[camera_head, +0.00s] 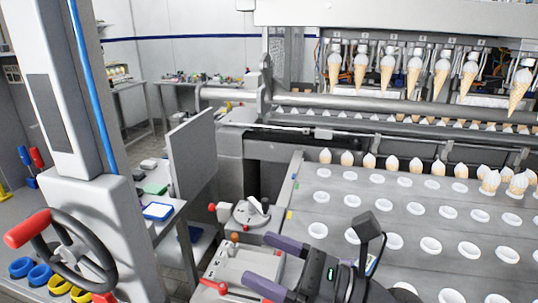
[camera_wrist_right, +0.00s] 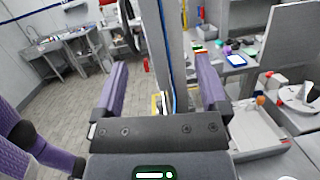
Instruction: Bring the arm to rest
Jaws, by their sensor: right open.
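My right gripper (camera_head: 258,258) reaches in from the lower right in the head view, over the small table with levers beside the conveyor plate. Its two purple fingers are apart with nothing between them, and they point left. In the right wrist view the gripper (camera_wrist_right: 163,72) also shows both fingers spread and empty, with a grey post and blue hose beyond the gap. Several ice cream cones (camera_head: 414,72) hang in a row on the machine, clear of the gripper. My left gripper is in neither view.
The conveyor plate (camera_head: 345,210) has rows of white-rimmed holes, with several cones along its far edge. A grey column (camera_head: 100,225) with a handwheel (camera_head: 68,250) stands at the left. An upright grey panel (camera_head: 193,155) stands by a side table. Open floor (camera_wrist_right: 75,120) shows in the wrist view.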

